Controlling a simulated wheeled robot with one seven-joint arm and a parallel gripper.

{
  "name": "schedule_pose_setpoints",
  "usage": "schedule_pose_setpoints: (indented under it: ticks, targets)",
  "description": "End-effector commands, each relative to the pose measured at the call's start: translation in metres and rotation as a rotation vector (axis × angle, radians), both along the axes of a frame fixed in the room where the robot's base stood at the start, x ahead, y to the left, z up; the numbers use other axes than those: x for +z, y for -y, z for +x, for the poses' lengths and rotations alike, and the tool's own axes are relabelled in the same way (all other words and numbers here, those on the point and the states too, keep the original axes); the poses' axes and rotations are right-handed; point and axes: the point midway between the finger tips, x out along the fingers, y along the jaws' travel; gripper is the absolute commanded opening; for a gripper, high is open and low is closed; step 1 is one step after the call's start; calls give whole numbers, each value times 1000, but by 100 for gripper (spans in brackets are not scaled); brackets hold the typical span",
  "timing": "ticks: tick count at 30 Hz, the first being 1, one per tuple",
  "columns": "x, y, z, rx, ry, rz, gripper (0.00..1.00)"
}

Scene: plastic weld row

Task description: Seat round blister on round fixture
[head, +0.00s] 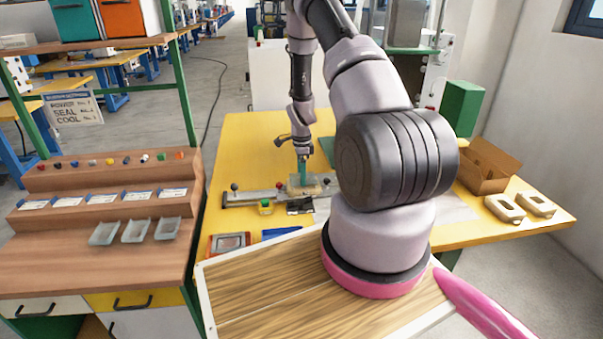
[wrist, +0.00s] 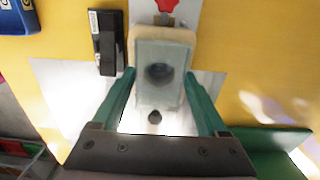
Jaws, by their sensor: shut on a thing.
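My gripper (head: 303,177) has its teal fingers shut on a clear, pale blister (wrist: 157,101). In the wrist view the fingers grip it from its left and right sides. A dark round shape shows in the blister's middle. The blister lies over a beige fixture (wrist: 163,33), whose far edge and corners stick out beyond it. In the head view the fixture (head: 297,190) sits on the metal rail under my gripper. I cannot tell whether the blister touches the fixture or hangs just above it.
Several things stand around: two beige fixtures (head: 505,208) at the table's right, an open cardboard box (head: 486,168), and pale blister trays (head: 135,230) on the left wooden stand (head: 60,245). A red knob (wrist: 167,5) and a black device (wrist: 106,42) are close to the fixture.

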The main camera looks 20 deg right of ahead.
Motion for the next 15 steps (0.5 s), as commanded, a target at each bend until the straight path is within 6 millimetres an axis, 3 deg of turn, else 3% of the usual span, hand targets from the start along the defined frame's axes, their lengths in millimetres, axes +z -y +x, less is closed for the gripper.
schedule_pose_setpoints:
  ticks: [15]
  targets:
    - [-10, 0, 0, 0, -1, 0, 41]
